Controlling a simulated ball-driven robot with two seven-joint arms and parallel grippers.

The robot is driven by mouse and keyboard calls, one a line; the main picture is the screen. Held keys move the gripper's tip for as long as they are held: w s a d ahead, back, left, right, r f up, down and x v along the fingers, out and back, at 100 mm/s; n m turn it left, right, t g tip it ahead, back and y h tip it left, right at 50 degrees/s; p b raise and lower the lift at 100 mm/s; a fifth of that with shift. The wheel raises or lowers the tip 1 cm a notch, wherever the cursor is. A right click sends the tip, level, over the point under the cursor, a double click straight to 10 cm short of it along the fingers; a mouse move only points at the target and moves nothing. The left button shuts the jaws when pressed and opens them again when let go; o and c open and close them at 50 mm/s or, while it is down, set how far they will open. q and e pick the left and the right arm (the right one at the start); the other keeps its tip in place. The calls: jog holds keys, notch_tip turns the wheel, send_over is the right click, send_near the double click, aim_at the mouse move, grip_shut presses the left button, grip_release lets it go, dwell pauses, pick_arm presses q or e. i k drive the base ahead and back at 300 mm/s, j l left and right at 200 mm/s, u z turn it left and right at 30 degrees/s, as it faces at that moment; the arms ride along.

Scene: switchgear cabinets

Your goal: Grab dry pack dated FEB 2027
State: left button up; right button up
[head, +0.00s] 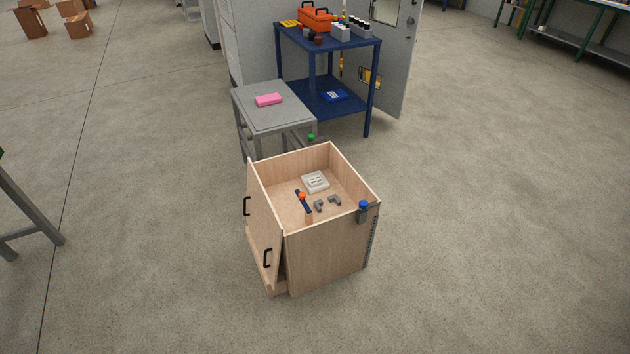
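A small white pack (315,182) with dark print lies inside the open-topped wooden crate (325,262) in the middle of the head view. It may be a dry pack, but its print is too small to read, so I cannot tell its date. A pink pack-like block (269,100) lies on the grey table behind the crate. Neither of my grippers shows in the head view.
In the crate are a dark blue tool with an orange end (303,201) and grey elbow fittings (327,203). A grey table (262,119) and a blue shelf cart (368,85) with an orange toolbox (316,19) stand behind. Floor around the crate's front is clear.

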aim_at(316, 181)
jog(key=i+l+z, duration=0.1)
jog(key=i+z, duration=0.4)
jog(key=z, duration=0.2)
jog(key=i+z, duration=0.35)
jog(key=i+l+z, duration=0.15)
jog(key=i+z, duration=0.75)
jog(key=i+u, duration=0.2)
jog(key=i, duration=0.45)
jog(key=i+l+u, duration=0.2)
jog(key=i, duration=0.45)
jog(key=i+u, duration=0.25)
jog(key=u, duration=0.2)
jog(key=i+u, duration=0.4)
jog(key=i+l+u, duration=0.15)
jog(key=u, duration=0.3)
jog(key=i+l+u, duration=0.2)
jog(key=u, duration=0.2)
jog(key=i+l+u, duration=0.6)
jog(key=u, duration=0.2)
jog(key=i+l+u, duration=0.2)
jog(key=l+u, duration=0.2)
jog(key=i+l, duration=0.05)
jog(key=l, duration=0.05)
